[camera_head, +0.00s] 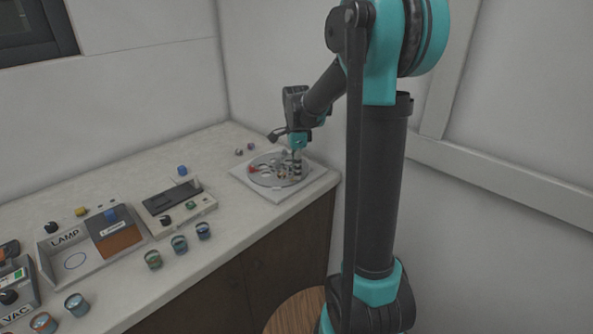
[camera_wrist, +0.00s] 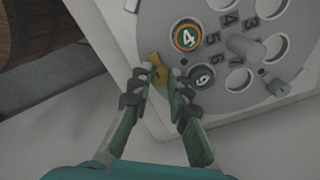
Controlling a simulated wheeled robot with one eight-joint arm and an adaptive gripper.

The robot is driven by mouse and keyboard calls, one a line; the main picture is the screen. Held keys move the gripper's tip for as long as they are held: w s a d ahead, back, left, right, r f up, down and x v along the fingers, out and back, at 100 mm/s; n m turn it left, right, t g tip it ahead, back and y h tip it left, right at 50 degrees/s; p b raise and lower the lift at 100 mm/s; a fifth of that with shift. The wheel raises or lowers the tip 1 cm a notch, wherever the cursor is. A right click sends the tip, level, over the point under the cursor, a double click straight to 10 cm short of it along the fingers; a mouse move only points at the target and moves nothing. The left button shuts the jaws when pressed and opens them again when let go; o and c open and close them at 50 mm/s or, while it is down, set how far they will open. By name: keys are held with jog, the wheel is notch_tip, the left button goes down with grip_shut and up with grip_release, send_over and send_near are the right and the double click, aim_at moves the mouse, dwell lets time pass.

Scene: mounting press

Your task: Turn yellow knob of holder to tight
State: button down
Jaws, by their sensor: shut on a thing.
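The holder is a round grey disc (camera_wrist: 215,55) with numbered holes, on a white square base (camera_wrist: 118,55). In the head view the disc (camera_head: 264,181) sits at the far right end of the counter. The yellow knob (camera_wrist: 156,68) is at the disc's near left edge in the wrist view. My gripper (camera_wrist: 157,82) reaches down over it, one finger on each side, shut on the knob. The knob's lower part is hidden between the fingers. In the head view my gripper (camera_head: 297,164) stands over the disc's right side, and the knob cannot be made out.
Two round samples, one marked 4 (camera_wrist: 186,37) and one marked with a 6 or 9 (camera_wrist: 202,77), sit in the disc close to my right finger. A central post (camera_wrist: 245,47) rises from it. A lamp box (camera_head: 90,240) and several cups stand left on the counter.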

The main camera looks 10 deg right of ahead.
jog(key=m, duration=1.4)
dwell(0.5)
jog(key=c, duration=1.4)
grip_release()
jog(key=shift+c, duration=0.2)
notch_tip(320, 180, up, 12)
